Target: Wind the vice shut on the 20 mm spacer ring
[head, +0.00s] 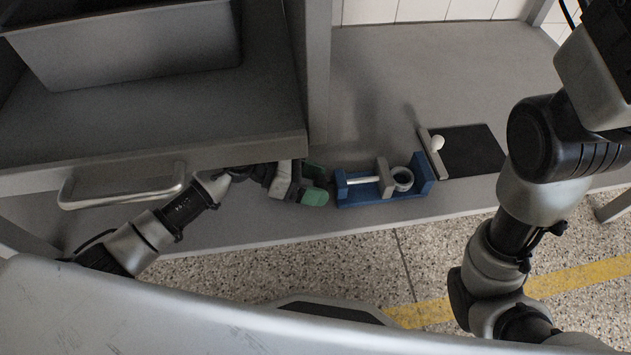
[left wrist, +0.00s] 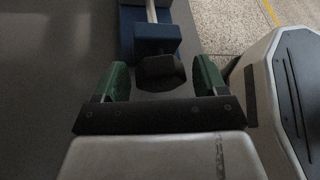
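The blue vice (head: 380,197) sits near the front edge of the bench in the head view, with a pale screw rod (head: 362,180) running left from its grey moving jaw (head: 384,176). The spacer ring (head: 403,179), light and round, lies between that jaw and the blue end block on the right; I cannot tell whether both touch it. My left gripper (head: 314,184) is at the vice's left end. In the left wrist view, its green fingers (left wrist: 161,80) stand open on either side of the dark faceted knob (left wrist: 160,70), with gaps on both sides. My right gripper is out of view.
A black pad (head: 468,150) with a grey upright plate and white knob (head: 437,143) lies right of the vice. A grey cabinet with a bar handle (head: 122,187) and a large bin (head: 130,45) stand left. The bench behind the vice is mostly clear.

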